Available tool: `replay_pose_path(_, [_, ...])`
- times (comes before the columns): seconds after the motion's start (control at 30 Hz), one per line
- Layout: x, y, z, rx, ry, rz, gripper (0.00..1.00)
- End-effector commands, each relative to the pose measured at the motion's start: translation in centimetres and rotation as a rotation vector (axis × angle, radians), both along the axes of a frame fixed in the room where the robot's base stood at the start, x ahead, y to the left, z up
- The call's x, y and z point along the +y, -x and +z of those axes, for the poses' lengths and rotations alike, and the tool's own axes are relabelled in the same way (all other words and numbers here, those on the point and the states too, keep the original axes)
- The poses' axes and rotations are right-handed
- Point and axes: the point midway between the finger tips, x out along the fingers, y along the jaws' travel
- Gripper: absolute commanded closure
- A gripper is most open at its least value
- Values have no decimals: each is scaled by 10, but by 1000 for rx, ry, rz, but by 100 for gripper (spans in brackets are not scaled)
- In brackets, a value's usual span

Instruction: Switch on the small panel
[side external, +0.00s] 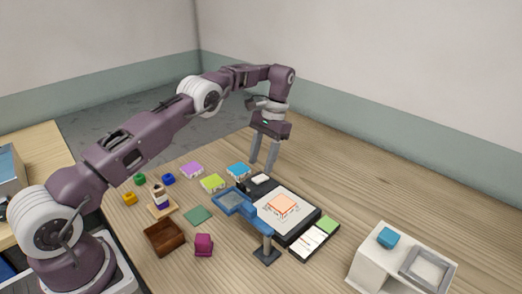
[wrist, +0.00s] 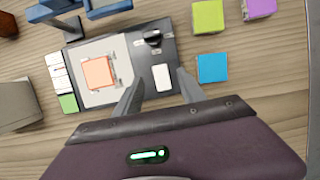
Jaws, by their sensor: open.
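The small panel (side external: 300,232) is a flat dark slab on the table with a pale plate on it; it also shows in the wrist view (wrist: 128,57). An orange square tile (wrist: 98,72) lies on the pale plate. At one end of the panel are a black knob (wrist: 152,38) and a white rectangular button (wrist: 162,77), which also shows in the side view (side external: 261,179). I cannot tell whether the panel is lit. My gripper (side external: 261,171) points down, open and empty, above the button end. In the wrist view its fingertips (wrist: 160,78) appear either side of the button.
A blue stand with a framed head (side external: 240,203) rises beside the panel. Blue (side external: 238,170), lime (side external: 212,183) and purple (side external: 191,170) tiles lie near my gripper. A white card strip with a green end (side external: 315,240) lies alongside the panel. A white box (side external: 375,265) stands at right.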

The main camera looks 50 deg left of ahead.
Motion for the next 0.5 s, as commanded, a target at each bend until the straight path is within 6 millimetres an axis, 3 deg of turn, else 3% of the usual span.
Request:
replay_pose_path(0.1, [1,-1,37,-7,-4,1,53])
replay_pose_path(0.5, [0,0,55,-1,-1,0,53])
